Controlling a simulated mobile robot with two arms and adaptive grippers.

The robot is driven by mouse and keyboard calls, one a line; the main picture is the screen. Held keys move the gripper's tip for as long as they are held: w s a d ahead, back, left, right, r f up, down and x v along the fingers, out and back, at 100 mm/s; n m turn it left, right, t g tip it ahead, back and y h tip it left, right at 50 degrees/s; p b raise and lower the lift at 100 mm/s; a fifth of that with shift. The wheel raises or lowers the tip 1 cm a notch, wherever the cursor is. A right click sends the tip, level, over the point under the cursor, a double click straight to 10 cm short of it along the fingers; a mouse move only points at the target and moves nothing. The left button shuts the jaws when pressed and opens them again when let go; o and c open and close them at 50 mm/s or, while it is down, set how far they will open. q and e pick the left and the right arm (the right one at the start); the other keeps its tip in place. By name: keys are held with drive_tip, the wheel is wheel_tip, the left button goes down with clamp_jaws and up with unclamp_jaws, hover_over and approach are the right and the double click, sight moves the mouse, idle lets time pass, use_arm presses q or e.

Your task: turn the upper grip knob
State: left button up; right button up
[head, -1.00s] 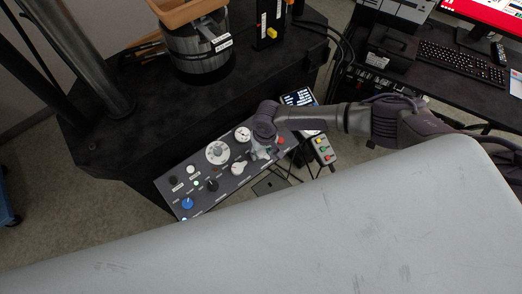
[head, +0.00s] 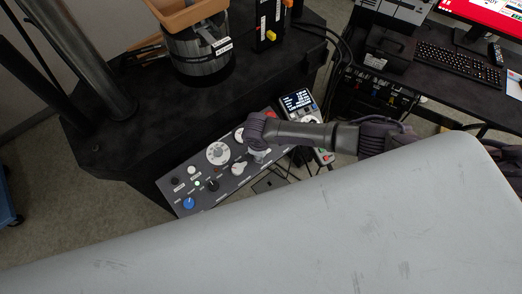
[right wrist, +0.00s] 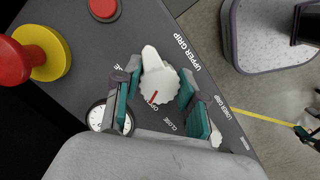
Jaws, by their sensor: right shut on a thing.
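The upper grip knob (right wrist: 158,84) is white and round with a raised pointer-shaped handle and a red mark, beside the printed words UPPER GRIP on the dark panel. My right gripper (right wrist: 160,94) has its teal-padded fingers on either side of the knob and is shut on it. In the head view my right gripper (head: 258,155) is down at the right part of the panel and hides the knob. A second white knob (head: 239,168) is just left of it. My left gripper is not in view.
The sloped control panel (head: 228,186) carries dials and buttons. A red button (right wrist: 104,8), a red-and-yellow emergency knob (right wrist: 42,52) and a gauge (right wrist: 103,117) surround the gripper. A handset with a lit display (head: 297,101) stands to the right. A large grey surface (head: 300,230) fills the foreground.

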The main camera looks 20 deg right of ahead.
drive_tip(key=shift+n+t+p, duration=0.35)
drive_tip(key=shift+n+t, duration=0.05)
drive_tip(key=shift+n, duration=1.5)
drive_tip(key=o, duration=1.1)
drive_tip(key=shift+o, duration=0.2)
drive_tip(key=shift+r, duration=0.1)
drive_tip(key=v, duration=1.2)
drive_tip(key=shift+a, duration=0.15)
